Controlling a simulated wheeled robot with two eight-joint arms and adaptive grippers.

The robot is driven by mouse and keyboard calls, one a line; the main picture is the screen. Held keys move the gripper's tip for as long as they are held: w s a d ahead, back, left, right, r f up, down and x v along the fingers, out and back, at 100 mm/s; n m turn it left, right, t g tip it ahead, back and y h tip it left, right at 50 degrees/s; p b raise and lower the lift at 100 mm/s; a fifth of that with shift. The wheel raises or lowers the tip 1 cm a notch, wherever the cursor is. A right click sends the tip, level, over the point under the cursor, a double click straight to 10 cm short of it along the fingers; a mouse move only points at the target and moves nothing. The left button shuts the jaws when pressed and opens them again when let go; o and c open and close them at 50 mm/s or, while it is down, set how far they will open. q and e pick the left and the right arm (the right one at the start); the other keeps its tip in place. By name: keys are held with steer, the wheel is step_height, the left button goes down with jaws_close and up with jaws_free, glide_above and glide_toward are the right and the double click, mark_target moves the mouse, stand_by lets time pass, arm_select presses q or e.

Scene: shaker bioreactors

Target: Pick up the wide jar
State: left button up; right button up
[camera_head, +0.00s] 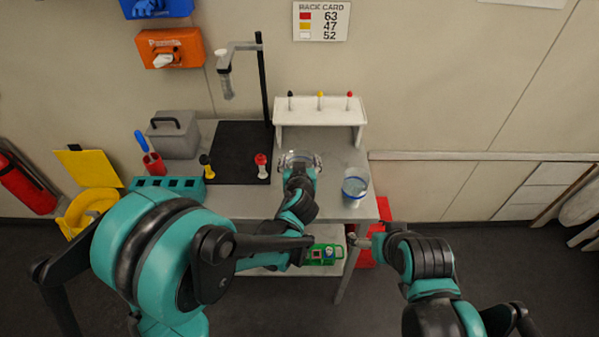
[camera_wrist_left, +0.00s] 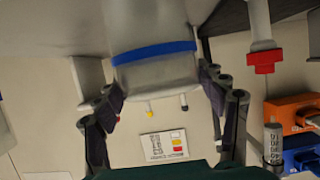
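A wide clear jar with a blue band (camera_wrist_left: 155,54) fills the middle of the left wrist view, which is upside down. In the head view the jar (camera_head: 297,156) is partly hidden by my left gripper (camera_head: 300,162). The two fingers of the left gripper (camera_wrist_left: 164,85) lie on either side of the jar, close to its wall near the band. I cannot tell whether they press on it or whether the jar is off the table. My right gripper (camera_head: 361,239) is low, beside the table's right front corner, away from the jar; its fingers are too small to read.
A second clear vessel with a blue band (camera_head: 355,187) stands to the right on the grey table (camera_head: 335,206). A white rack (camera_head: 320,112) is behind the jar. A black stand base (camera_head: 238,150) and a red-topped item (camera_head: 261,165) are to the left.

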arm_select(q)
steer(key=c, duration=0.6)
step_height(320, 180, up, 10)
steer(key=p, duration=0.4)
steer(key=shift+c, duration=0.2)
